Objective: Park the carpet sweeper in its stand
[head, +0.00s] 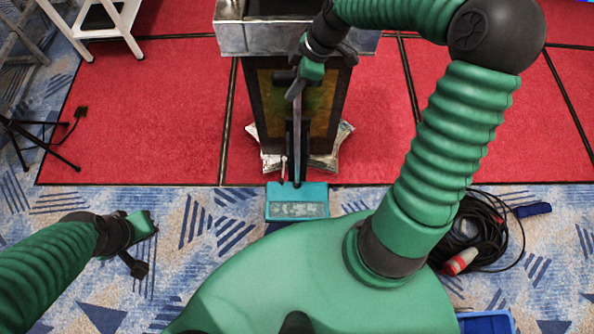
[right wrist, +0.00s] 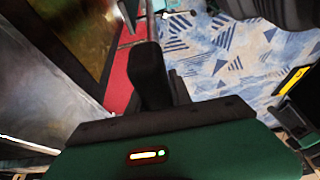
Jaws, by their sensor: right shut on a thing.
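The carpet sweeper has a teal head (head: 297,201) with a grey panel, low on the patterned carpet just in front of the red carpet's edge. Its dark, thin handle (head: 297,130) rises nearly upright from the head. My right gripper (head: 293,88) is shut on the upper part of the handle. In the right wrist view its dark finger (right wrist: 152,78) covers much of the grip. I cannot make out the stand as separate from the sweeper. My left gripper (head: 138,248) is low at the left, away from the sweeper; its jaw opening is unclear.
A dark cabinet with a metal top (head: 285,38) stands close behind the handle, with paper stacks (head: 325,162) at its foot. A coiled black cable (head: 470,235) and a blue bin (head: 487,322) lie at the right. A white step stool (head: 100,28) stands at the back left.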

